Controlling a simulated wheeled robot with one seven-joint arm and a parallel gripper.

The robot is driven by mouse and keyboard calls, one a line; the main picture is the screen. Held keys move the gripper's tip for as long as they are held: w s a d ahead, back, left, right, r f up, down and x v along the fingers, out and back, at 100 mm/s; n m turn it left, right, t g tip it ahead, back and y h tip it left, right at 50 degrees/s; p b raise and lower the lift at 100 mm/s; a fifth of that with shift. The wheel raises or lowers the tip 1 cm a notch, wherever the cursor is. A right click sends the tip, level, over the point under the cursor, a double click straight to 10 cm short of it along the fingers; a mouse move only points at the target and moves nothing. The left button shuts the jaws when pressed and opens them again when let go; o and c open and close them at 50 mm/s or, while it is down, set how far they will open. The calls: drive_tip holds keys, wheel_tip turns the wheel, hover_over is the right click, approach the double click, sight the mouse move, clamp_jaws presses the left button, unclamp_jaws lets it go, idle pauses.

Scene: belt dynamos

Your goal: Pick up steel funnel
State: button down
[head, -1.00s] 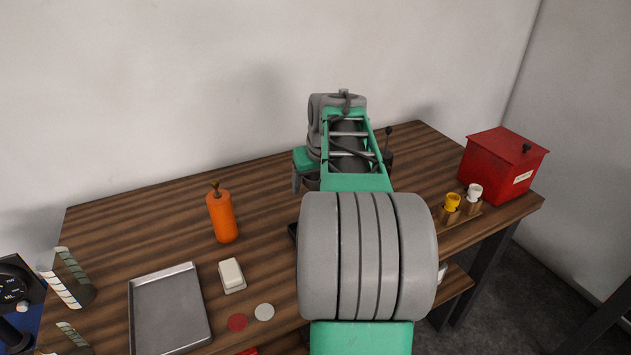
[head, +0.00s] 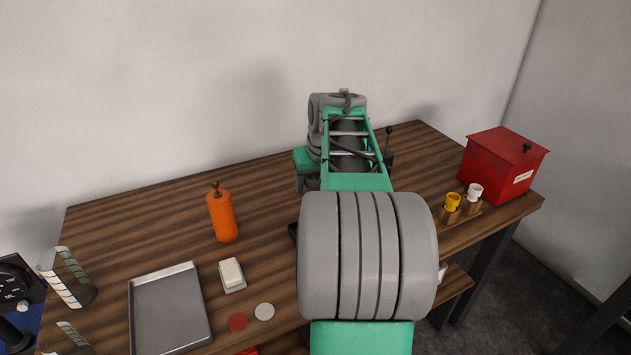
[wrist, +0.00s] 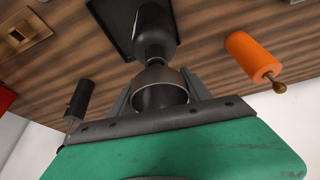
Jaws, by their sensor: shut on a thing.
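In the wrist view, a dark steel funnel (wrist: 160,88) shows its round, open mouth towards the camera. My gripper (wrist: 160,92) is shut on it, with one finger on each side of the mouth. The funnel's narrow part meets a dark, bottle-like body (wrist: 150,28) beyond it, over a black tray (wrist: 110,25) on the table. I cannot tell whether the funnel touches that body or stands clear of it. In the head view my own arm hides the funnel and the gripper.
On the wooden table (head: 150,230) stand an orange can (head: 223,217), a metal tray (head: 168,310), a white block (head: 232,273) and a red box (head: 503,165). Yellow and white cups (head: 453,201) are at the right. The table's left-back part is clear.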

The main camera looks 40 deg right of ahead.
drive_tip(key=shift+r, duration=0.1)
drive_tip(key=shift+r, duration=0.3)
wheel_tip(320, 180, up, 2)
drive_tip(key=shift+r+b, duration=0.15)
drive_tip(key=shift+b, duration=0.3)
drive_tip(key=s+a+r, duration=0.8)
drive_tip(key=s+r, duration=0.2)
drive_tip(key=s, duration=0.1)
drive_tip(key=shift+a, duration=0.35)
